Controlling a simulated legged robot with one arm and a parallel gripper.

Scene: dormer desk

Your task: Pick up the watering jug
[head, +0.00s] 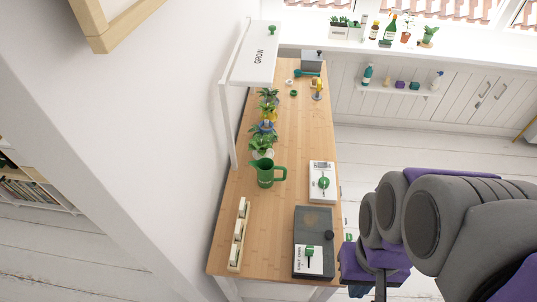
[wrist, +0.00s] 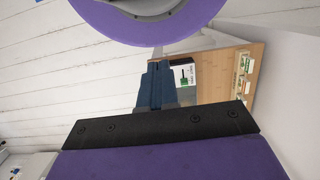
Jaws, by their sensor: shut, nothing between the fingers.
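The green watering jug (head: 266,178) stands upright on the wooden desk (head: 285,215), a little left of its middle, with its handle to the right. It is not visible in the wrist view. My gripper (wrist: 155,75) shows in the wrist view as dark blue fingers, shut with nothing between them. In the head view, dark blue parts of it (head: 358,290) show low, off the desk's right edge, well away from the jug and partly hidden by my arm.
Leafy plants (head: 265,128) stand just behind the jug. A white box with a green knob (head: 322,182) is to its right. A dark tray with a white label panel (head: 313,225) and a rack of white blocks (head: 239,235) lie nearer. A white GROW shelf (head: 255,60) overhangs the back left.

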